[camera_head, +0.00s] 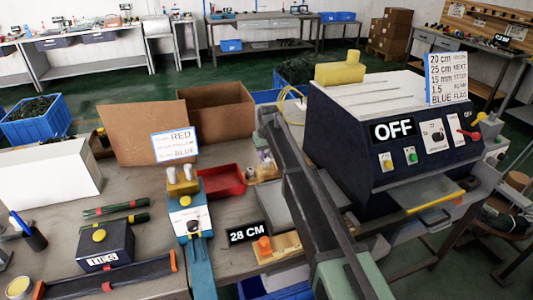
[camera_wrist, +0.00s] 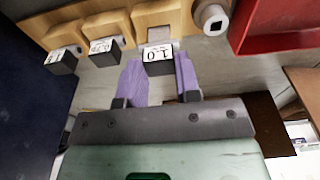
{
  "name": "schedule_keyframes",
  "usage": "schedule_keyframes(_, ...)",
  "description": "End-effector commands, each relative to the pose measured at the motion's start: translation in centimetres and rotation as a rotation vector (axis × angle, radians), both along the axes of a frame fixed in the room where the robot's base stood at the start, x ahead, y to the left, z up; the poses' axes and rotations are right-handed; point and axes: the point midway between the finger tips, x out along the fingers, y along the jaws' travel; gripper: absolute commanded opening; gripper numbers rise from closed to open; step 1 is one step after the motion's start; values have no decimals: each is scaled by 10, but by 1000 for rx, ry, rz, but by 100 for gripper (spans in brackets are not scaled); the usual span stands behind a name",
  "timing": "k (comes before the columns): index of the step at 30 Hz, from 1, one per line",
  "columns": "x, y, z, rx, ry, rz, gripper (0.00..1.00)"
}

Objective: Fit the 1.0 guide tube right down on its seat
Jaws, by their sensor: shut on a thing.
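In the wrist view, the 1.0 guide tube shows as a small black block with a white "1.0" label (camera_wrist: 158,56). It is between the two purple fingers of my gripper (camera_wrist: 159,72), which are shut on it. The block lies close against a wooden seat (camera_wrist: 157,20) in a row of similar seats. I cannot tell whether a gap is left between them. Two like black blocks with labels, the left one (camera_wrist: 62,60) and the middle one (camera_wrist: 104,53), are at the neighbouring seats. In the head view my arm hides the gripper's tips.
A light grey round piece with a square hole (camera_wrist: 211,17) is just right of the 1.0 seat. Beyond it is a red tray (camera_wrist: 275,40), also seen in the head view (camera_head: 220,181). A dark machine reading OFF (camera_head: 393,129) stands right of my arm.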

Motion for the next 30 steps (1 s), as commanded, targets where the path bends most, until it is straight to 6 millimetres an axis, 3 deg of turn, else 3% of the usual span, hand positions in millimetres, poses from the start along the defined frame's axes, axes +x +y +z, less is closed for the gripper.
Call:
schedule_keyframes(24, 0, 0, -22, 0, 0, 0, 8)
schedule_keyframes(25, 0, 0, -20, 0, 0, 0, 35)
schedule_keyframes(30, 0, 0, -20, 0, 0, 0, 61)
